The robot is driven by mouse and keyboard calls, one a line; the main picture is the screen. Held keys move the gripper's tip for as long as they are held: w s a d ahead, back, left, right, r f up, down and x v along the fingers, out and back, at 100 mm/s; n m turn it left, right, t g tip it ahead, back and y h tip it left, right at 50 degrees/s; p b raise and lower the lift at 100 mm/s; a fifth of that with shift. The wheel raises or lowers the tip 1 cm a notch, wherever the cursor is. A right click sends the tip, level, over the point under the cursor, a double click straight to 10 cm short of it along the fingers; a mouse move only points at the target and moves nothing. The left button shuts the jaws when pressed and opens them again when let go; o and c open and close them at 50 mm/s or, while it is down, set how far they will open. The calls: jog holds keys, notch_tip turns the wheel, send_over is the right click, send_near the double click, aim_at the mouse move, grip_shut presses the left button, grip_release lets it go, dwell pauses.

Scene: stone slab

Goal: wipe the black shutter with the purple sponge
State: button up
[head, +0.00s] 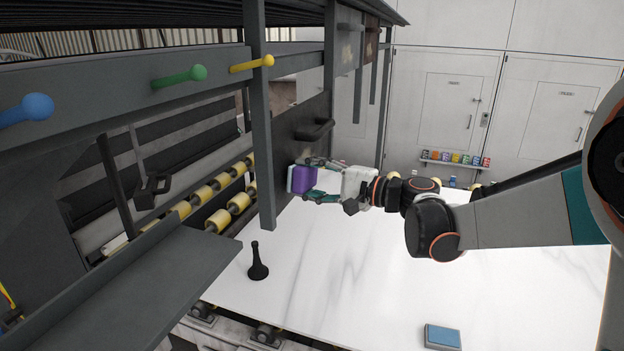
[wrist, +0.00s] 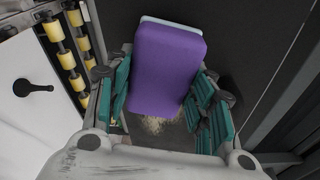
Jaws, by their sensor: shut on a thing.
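My gripper (head: 318,180) is shut on the purple sponge (head: 300,179), which has a pale blue layer on its left face. The sponge fills the space between the green fingers in the wrist view (wrist: 168,70). In the wrist view the shutter (wrist: 235,35) lies behind the sponge. The sponge's pale side faces it, but I cannot tell whether they touch. A beige dusty smudge (wrist: 155,126) shows beyond the sponge's lower edge, partly hidden by it.
A grey post (head: 260,130) stands left of the shutter. Yellow rollers (head: 228,207) run behind it. A black cone-shaped object (head: 258,265) and a blue-topped block (head: 442,337) sit on the white slab (head: 350,260). Coloured knobs (head: 180,77) stick out from the upper beam.

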aim_at(315, 152)
jog(key=shift+w+a, duration=0.15)
jog(key=shift+a, duration=0.25)
jog(key=shift+w+d+b, duration=0.7)
jog(key=shift+w+d, duration=0.2)
jog(key=shift+w, duration=1.6)
jog(key=shift+w+d+b, duration=0.7)
jog(key=shift+w+d, duration=0.25)
jog(key=shift+w, duration=1.55)
jog(key=shift+w+d+b, duration=0.7)
jog(key=shift+w+d, duration=0.2)
jog(key=shift+w, duration=1.6)
jog(key=shift+s, duration=0.1)
jog(key=shift+s+a+b, duration=0.45)
jog(key=shift+s+a, duration=0.45)
jog(key=shift+s, duration=1.6)
jog(key=shift+s+a+b, duration=0.5)
jog(key=shift+s+a, duration=0.45)
jog(key=shift+s, duration=1.55)
jog(key=shift+s+a+b, duration=0.45)
jog(key=shift+s+a, duration=0.45)
jog(key=shift+s, duration=1.6)
jog(key=shift+w+d+v, duration=0.1)
jog(key=shift+w+v, duration=0.05)
jog(key=shift+v, duration=0.85)
jog(key=shift+w+d+v, duration=0.1)
jog(key=shift+w+v, duration=0.05)
jog(key=shift+v, duration=0.85)
jog(key=shift+w+d+v, duration=0.1)
jog(key=shift+w+v, duration=0.05)
jog(key=shift+v, duration=0.8)
